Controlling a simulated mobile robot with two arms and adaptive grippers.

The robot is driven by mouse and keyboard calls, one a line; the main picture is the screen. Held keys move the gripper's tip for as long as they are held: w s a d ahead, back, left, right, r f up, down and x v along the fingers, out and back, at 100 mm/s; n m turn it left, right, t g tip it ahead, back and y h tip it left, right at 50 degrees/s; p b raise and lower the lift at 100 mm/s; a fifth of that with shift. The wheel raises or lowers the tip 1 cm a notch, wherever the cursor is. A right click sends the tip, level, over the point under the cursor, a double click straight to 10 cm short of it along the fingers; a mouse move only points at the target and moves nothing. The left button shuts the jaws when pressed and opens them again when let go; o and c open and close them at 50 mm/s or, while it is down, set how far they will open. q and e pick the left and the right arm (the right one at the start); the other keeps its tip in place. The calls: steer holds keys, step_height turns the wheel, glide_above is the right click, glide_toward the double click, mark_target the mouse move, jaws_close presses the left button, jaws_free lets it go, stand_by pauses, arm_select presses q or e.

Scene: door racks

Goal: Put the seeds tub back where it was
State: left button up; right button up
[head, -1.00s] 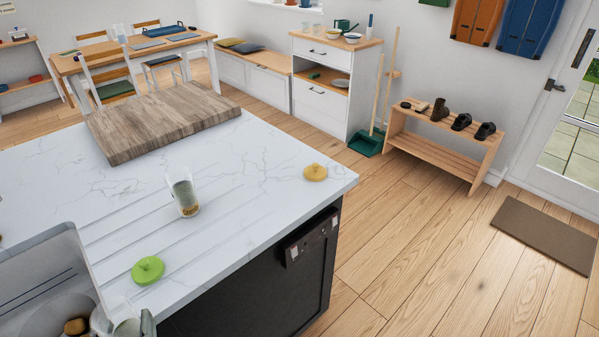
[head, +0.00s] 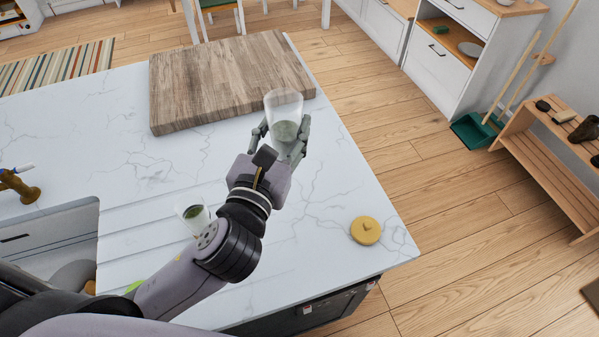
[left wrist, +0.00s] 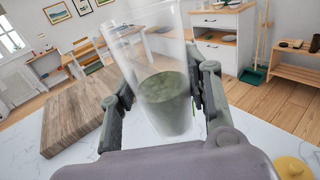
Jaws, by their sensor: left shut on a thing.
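My left gripper (head: 281,138) is shut on a clear tub (head: 284,105) with grey-green contents in its lower part. The tub is held above the white counter (head: 325,200), near the board's right end; in the left wrist view it stands slightly tilted between the fingers (left wrist: 165,100). A second clear tub (head: 191,212) with dark green contents stands on the counter, left of my left forearm and partly close behind it. I cannot tell from the contents which one is the seeds tub. My right gripper is not in view.
A yellow lid (head: 365,230) lies near the counter's right edge. A green lid (head: 134,286) is mostly hidden by my arm. A wooden board (head: 225,80) lies at the back. A sink (head: 50,240) is at the left. The counter between board and yellow lid is clear.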

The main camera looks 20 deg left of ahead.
arm_select(q)
steer(key=shift+d+f+b, duration=0.1)
steer(key=shift+f+b, duration=0.45)
steer(key=shift+f, duration=0.25)
steer(key=f+b, duration=0.1)
steer(key=f, duration=0.4)
steer(key=f+b, duration=0.2)
steer(key=f, duration=0.4)
steer(key=f+b, duration=0.1)
steer(key=f, duration=0.5)
steer(key=shift+s+b, duration=0.25)
steer(key=shift+b, duration=0.05)
steer(key=shift+f, duration=0.3)
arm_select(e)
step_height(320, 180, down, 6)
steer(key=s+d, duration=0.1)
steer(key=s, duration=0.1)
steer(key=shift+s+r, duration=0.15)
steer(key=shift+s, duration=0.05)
arm_select(q)
steer(key=shift+f, duration=0.1)
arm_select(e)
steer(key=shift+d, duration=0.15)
